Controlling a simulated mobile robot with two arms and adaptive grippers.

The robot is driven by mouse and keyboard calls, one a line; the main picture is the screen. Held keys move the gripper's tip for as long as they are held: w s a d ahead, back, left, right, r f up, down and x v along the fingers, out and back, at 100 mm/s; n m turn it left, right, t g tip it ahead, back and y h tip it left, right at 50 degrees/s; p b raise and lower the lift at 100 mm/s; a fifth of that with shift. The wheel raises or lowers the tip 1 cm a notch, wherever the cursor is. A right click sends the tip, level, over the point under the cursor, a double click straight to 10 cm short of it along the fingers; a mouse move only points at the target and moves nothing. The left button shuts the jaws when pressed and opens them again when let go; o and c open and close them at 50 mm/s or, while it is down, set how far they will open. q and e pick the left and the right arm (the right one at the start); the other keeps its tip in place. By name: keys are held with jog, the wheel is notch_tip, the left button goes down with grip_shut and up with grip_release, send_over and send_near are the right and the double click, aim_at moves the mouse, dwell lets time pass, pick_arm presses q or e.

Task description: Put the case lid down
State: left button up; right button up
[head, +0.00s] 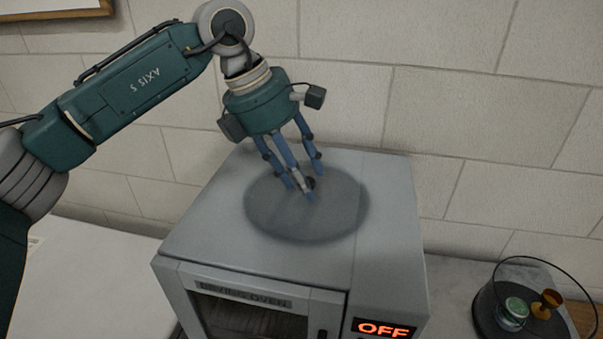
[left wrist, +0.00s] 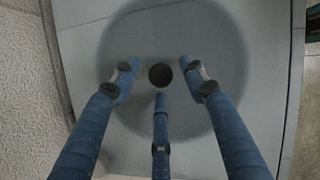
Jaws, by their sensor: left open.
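The case lid (head: 340,205) is a smoky, see-through round disc with a small dark knob at its middle. It lies flat on top of the grey drying oven (head: 210,215). It also shows in the left wrist view (left wrist: 215,45), with the black knob (left wrist: 161,75) near the middle. My left gripper (head: 304,188) is open, its blue fingers pointing down around the knob. In the left wrist view the fingers stand apart from the knob, on both sides and below it. My right gripper is not in view.
At the lower right stands a round dark case base (head: 486,312) with a clear round wall or rim. It holds a green-topped jar (head: 514,309) and an orange-brown small object (head: 549,301). The oven's display reads OFF. A pale block wall is behind; a white surface (head: 90,275) lies left.

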pick_arm(q)
jog(key=shift+r, duration=0.25)
jog(key=shift+a+r, duration=0.15)
jog(key=shift+r, duration=0.15)
jog(key=b+v, duration=0.2)
jog(key=v, duration=0.9)
jog(key=shift+s+r, duration=0.1)
